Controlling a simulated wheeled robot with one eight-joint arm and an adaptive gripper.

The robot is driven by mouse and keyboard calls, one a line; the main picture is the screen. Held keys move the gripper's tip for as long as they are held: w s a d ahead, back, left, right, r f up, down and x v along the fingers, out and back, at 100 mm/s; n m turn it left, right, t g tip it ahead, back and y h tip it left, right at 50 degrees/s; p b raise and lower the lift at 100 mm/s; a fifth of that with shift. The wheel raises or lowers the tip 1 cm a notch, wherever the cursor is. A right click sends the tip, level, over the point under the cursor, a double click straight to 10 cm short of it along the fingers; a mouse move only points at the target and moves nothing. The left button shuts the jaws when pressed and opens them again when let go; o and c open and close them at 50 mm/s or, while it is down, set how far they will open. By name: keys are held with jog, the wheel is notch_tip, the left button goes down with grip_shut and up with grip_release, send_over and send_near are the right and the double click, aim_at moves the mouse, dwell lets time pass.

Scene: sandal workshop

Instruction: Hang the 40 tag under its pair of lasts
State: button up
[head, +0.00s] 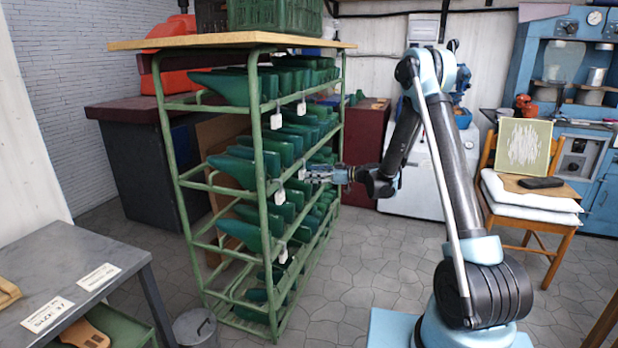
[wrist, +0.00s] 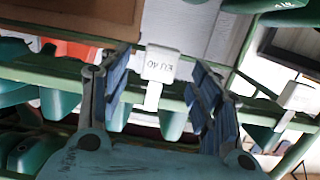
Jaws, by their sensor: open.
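A white tag marked "EU 40" (wrist: 162,65) is on a green rail of the rack in the wrist view, its lettering upside down there. A narrow white strip runs from it across the rail. My gripper (head: 310,174) is open at the rack's right side, its fingers on either side of the tag in the wrist view. I cannot tell whether they touch it. Green lasts (head: 232,168) lie in rows on the green rack (head: 262,190). Their size marks are too small to read, so I cannot tell which pair is 40.
More white tags hang on the rack's rails, one at upper left (head: 276,121) and one lower down (head: 283,253). Another tag (wrist: 298,97) is to the right in the wrist view. A grey table (head: 75,262) stands at left, a chair (head: 540,205) at right.

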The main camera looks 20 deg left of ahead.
jog(key=d+r, duration=0.1)
jog(key=d, duration=0.8)
jog(key=s+d+r+m+t+h, duration=0.1)
jog(key=s+d+r+m+h, duration=0.3)
jog(key=s+d, duration=0.5)
jog(key=s+d+r+m+h, duration=0.4)
jog(key=s+d, duration=0.4)
jog(key=d, duration=0.1)
jog(key=s+d+f+m+h, duration=0.4)
jog(key=s+d, duration=0.7)
jog(key=s, duration=0.1)
jog(key=s+d+f+m+h, duration=0.4)
jog(key=s+d, duration=0.6)
jog(key=s, duration=0.3)
jog(key=shift+d+f+m, duration=0.15)
jog(key=shift+d+m, duration=0.25)
jog(key=shift+m, duration=0.1)
jog(key=shift+w, duration=0.15)
jog(key=shift+w+f, duration=0.2)
jog(key=shift+w, duration=0.15)
